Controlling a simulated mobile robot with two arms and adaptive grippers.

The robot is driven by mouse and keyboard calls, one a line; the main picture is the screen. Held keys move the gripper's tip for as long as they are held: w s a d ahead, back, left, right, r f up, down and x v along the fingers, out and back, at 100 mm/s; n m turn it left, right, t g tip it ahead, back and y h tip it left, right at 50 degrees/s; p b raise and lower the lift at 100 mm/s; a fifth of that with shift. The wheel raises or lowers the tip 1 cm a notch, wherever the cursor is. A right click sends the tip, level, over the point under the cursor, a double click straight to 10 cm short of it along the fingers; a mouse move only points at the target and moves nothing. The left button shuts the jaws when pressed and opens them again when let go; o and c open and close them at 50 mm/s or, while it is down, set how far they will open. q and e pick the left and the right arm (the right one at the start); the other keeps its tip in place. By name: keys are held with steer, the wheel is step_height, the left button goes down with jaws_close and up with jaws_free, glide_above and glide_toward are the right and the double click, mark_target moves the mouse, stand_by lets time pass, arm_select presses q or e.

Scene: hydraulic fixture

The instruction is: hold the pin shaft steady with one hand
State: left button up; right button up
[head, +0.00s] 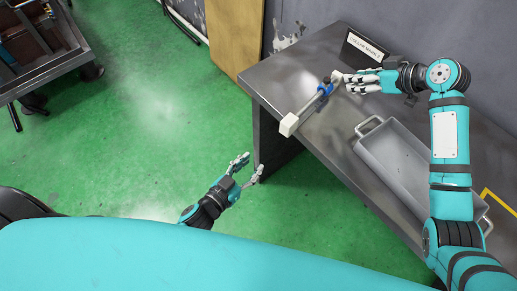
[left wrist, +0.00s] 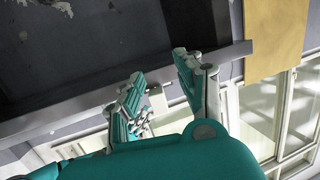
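The pin shaft (head: 307,109) is a grey rod that lies at a slant near the left end of the metal table (head: 290,75). A white block (head: 289,124) is at its near end and a blue collar (head: 325,88) is near its far end. My right gripper (head: 342,82) is at the far end, with its fingertips close beside or touching it; I cannot tell if it grips. My left gripper (head: 248,167) is open and empty, off the table's left edge and below the white block. Its spread fingers also show in the left wrist view (left wrist: 162,82).
A grey tray (head: 372,152) with handles lies on the table to the right of the shaft. A black sign (head: 363,48) stands at the back by the wall. A cart (head: 45,62) stands at far left. The green floor left of the table is clear.

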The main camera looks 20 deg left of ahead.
mark_target(295, 116)
arm_select(q)
step_height(295, 116, up, 10)
steer(key=d+m+t+h, duration=0.1)
steer(key=d+t+h, duration=0.1)
steer(key=d, duration=0.1)
steer(key=x, duration=1.7)
steer(key=shift+w+f, duration=0.1)
steer(key=shift+f, duration=0.05)
